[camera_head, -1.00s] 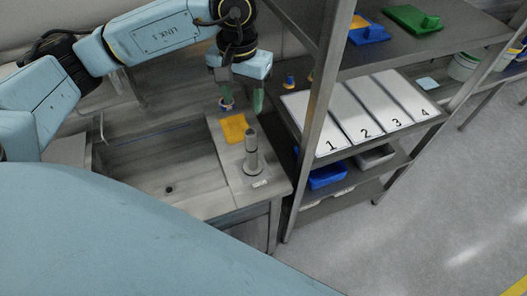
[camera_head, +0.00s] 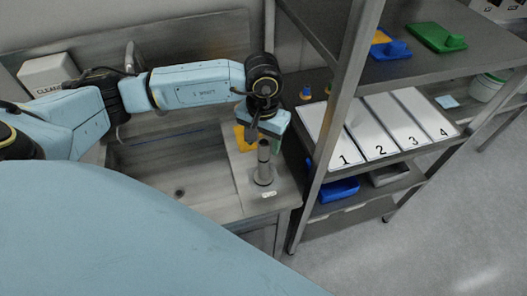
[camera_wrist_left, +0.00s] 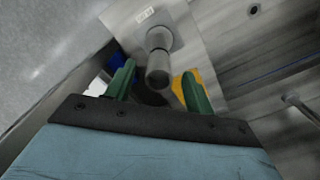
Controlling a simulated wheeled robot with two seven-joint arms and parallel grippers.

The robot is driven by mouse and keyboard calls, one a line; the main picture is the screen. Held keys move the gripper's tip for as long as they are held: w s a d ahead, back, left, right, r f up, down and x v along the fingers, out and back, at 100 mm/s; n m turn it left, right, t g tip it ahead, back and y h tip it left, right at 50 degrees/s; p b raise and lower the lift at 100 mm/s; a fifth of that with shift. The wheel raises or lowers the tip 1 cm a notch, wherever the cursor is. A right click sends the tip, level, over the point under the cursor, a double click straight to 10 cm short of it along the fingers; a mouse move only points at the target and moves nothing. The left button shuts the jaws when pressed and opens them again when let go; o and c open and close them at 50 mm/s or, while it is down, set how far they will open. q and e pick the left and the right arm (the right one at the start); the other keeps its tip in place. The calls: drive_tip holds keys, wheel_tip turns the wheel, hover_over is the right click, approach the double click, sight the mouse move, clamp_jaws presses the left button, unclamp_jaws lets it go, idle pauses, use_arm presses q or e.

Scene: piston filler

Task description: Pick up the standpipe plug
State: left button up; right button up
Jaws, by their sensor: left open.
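The standpipe plug (camera_head: 264,168) is a grey upright cylinder on a wider round base, standing on the steel counter beside the sink. My left gripper (camera_head: 264,128) is above it in the head view, with its body close over the plug's top and its fingers mostly hidden. In the left wrist view the standpipe plug (camera_wrist_left: 158,62) points toward the camera, its end near the gap between the two green fingers of my left gripper (camera_wrist_left: 158,88). The fingers are apart, and clear gaps show between them and the plug. Whether the plug's end is between the fingertips I cannot tell.
The sink basin (camera_head: 180,165) lies left of the plug. An orange cloth (camera_head: 241,138) lies behind it, partly hidden by my gripper. A metal rack post (camera_head: 325,165) stands close on the right, beside numbered white panels (camera_head: 360,120). A blue bin (camera_head: 338,190) sits below.

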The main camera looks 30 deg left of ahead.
sight(264, 162)
use_arm(q)
drive_tip(key=shift+f, duration=1.35)
clamp_jaws()
drive_tip(key=shift+w, duration=0.1)
